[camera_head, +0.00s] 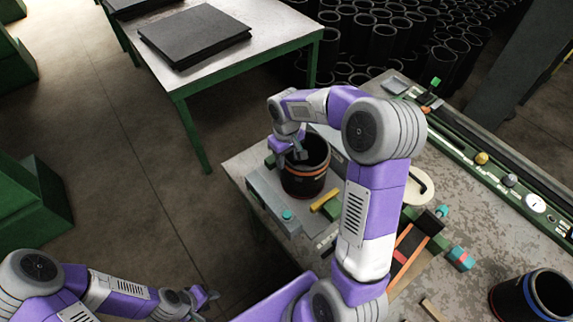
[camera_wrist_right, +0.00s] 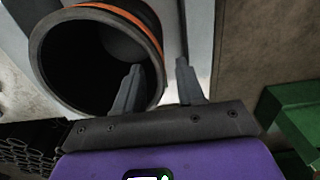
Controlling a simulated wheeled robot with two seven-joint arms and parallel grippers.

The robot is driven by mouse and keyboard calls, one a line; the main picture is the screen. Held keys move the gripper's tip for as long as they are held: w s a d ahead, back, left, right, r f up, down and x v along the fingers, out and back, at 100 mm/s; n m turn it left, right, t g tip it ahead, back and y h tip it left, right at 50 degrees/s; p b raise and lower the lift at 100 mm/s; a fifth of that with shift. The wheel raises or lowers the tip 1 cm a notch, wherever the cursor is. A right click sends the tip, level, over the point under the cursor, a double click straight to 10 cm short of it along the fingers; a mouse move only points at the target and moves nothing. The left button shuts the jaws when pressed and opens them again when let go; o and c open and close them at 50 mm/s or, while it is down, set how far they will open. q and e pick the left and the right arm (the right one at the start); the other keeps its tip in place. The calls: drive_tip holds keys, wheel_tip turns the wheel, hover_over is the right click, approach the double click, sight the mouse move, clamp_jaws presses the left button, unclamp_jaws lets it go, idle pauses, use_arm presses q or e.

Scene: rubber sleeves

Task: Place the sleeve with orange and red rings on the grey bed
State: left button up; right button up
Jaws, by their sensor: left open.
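The black sleeve with orange and red rings (camera_head: 304,180) stands upright against the grey bed (camera_head: 264,192) on the workbench; I cannot tell whether it rests fully on it. In the right wrist view its open mouth and orange ring (camera_wrist_right: 135,22) show at the upper left. My right gripper (camera_head: 290,148) is at the sleeve's rim. In the wrist view its fingers (camera_wrist_right: 159,70) are apart, one over the mouth and one outside, with the wall between them. My left gripper (camera_head: 207,298) is open and empty, low at the left, away from the bench.
A sleeve with a blue ring (camera_head: 515,300) stands at the bench's lower right. A yellow bar (camera_head: 325,200), a teal-and-red block (camera_head: 461,258) and other small parts lie near my right arm. A green rail (camera_head: 480,160) runs along the right. A table with black sheets (camera_head: 195,38) stands behind.

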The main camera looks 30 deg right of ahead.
wheel_tip(320, 180, up, 6)
drive_tip(key=shift+f+p, duration=0.1)
drive_tip(key=shift+p, duration=0.2)
idle(0.3)
